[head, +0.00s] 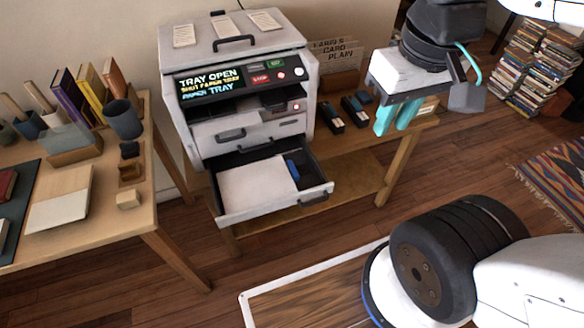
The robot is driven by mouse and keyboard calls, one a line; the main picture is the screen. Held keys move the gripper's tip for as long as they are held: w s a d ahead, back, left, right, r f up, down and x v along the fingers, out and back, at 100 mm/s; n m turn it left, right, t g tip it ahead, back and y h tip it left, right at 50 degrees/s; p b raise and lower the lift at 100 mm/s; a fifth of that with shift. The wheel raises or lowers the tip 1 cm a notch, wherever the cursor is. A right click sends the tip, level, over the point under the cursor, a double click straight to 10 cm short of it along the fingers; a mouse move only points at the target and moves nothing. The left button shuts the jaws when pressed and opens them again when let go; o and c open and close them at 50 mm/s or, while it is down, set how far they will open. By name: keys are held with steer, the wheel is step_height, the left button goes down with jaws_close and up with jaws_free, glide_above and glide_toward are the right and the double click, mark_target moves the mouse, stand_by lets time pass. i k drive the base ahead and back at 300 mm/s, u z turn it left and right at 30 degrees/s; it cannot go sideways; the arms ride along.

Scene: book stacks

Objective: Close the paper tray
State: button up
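The paper tray (258,187) is pulled out at the bottom of a grey printer (240,100), with white paper and a small blue piece in it. Its front panel (275,203) has a dark handle (313,198) at the right. The printer's display (210,82) reads "TRAY OPEN", "SHUT PAPER TRAY". My gripper (396,118) is to the right of the printer and higher in the picture than the tray, with teal fingers pointing down. It touches neither tray nor printer. The two fingers are seen close together, and the gap between them is unclear.
The printer stands on a wooden table (400,165) with dark staplers (355,110) and a card holder (337,75). A left desk (130,205) holds books and cups. Book stacks (540,60) stand far right.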

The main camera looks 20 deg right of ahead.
mark_target(246, 186)
steer(key=z, duration=1.75)
steer(key=k, duration=1.25)
steer(key=u, duration=2.15)
steer(key=i, duration=0.5)
steer(key=u, duration=0.05)
